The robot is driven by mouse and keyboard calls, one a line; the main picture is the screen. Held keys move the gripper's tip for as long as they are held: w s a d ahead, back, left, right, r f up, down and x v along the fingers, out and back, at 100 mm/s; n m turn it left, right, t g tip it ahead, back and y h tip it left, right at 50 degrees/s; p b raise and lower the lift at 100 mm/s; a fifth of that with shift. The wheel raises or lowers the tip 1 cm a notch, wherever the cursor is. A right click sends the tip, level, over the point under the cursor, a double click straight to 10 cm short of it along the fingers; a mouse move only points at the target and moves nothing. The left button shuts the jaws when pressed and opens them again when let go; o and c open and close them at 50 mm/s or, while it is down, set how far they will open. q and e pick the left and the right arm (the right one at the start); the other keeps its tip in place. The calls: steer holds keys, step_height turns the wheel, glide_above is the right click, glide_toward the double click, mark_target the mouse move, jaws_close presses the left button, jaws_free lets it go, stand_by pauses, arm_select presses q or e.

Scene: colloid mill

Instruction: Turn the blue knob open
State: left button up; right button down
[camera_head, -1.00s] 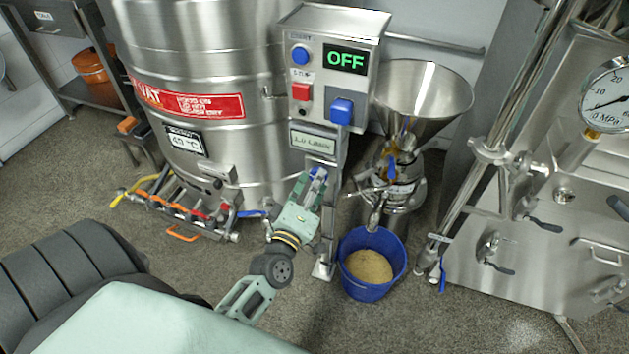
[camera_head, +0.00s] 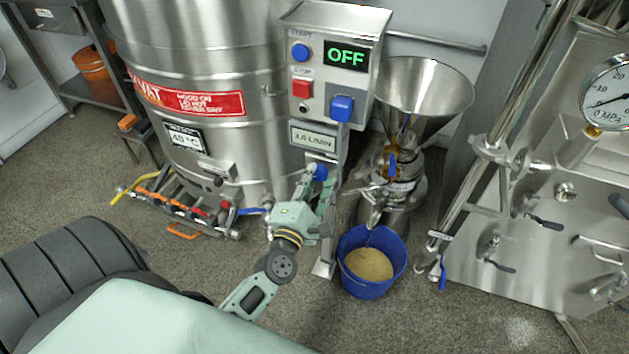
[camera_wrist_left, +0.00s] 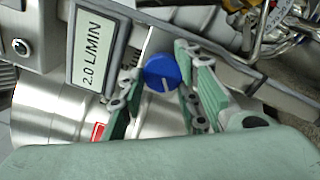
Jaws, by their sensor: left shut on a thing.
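The blue knob (camera_head: 320,172) sits on the stand just below the flow display (camera_head: 313,138) of the control box. My left gripper (camera_head: 318,177) reaches up to it from below, with its fingers around it. In the left wrist view the knob (camera_wrist_left: 162,72) is between the two fingers of the left gripper (camera_wrist_left: 158,75), and a pale mark shows on its face. The gripper is shut on the knob. The display (camera_wrist_left: 93,52) reads 2.0 L/MIN there. My right gripper is not in view.
The control box (camera_head: 332,75) shows OFF, with blue and red buttons and a blue switch. A steel vat (camera_head: 200,70) stands left. A funnel (camera_head: 425,90) and a blue bucket (camera_head: 345,270) of tan material are close on the right. The floor in front is clear.

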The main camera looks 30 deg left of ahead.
arm_select(q)
steer(key=n, duration=0.3)
steer(key=shift+a+r, duration=0.1)
steer(key=shift+r, duration=0.2)
steer(key=shift+n+b, duration=0.4)
steer(key=shift+n, duration=0.5)
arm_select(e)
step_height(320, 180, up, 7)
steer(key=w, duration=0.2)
arm_select(q)
steer(key=shift+a+f+n+g, duration=0.1)
steer(key=shift+f+n+g, duration=0.05)
steer(key=shift+n, duration=2.55)
steer(key=shift+a+f+n+g, duration=0.1)
steer(key=shift+n, duration=2.6)
steer(key=shift+a+f+n+g, duration=0.1)
steer(key=shift+f+n+g, duration=0.05)
steer(key=shift+n, duration=2.55)
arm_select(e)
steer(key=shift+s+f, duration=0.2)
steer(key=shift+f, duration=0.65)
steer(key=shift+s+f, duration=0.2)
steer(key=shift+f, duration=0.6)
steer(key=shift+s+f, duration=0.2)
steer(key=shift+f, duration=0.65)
arm_select(q)
steer(key=shift+s, duration=0.1)
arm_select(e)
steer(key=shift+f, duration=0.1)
